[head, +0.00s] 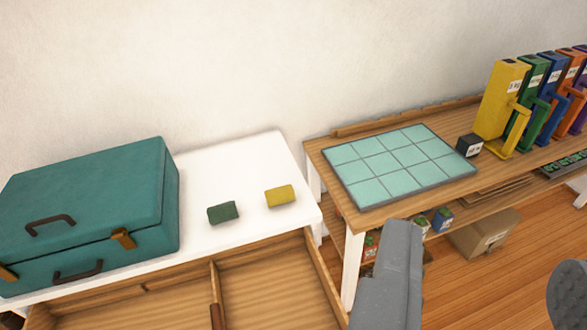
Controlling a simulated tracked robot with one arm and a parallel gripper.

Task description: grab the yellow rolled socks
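The yellow rolled socks (280,196) are a small yellow bundle lying on the white top of a dresser (240,165), near its right front edge. A dark green bundle (223,212) of like shape lies just to their left, with a small gap between. Nothing covers the yellow socks. No fingertips of my gripper can be made out in the head view.
A large teal case (90,215) fills the dresser's left side. An open, divided wooden drawer (275,285) juts out below. A wooden desk (385,205) with a tiled mat (400,165) and binders (500,100) stands right. A grey shape (393,275) rises in front.

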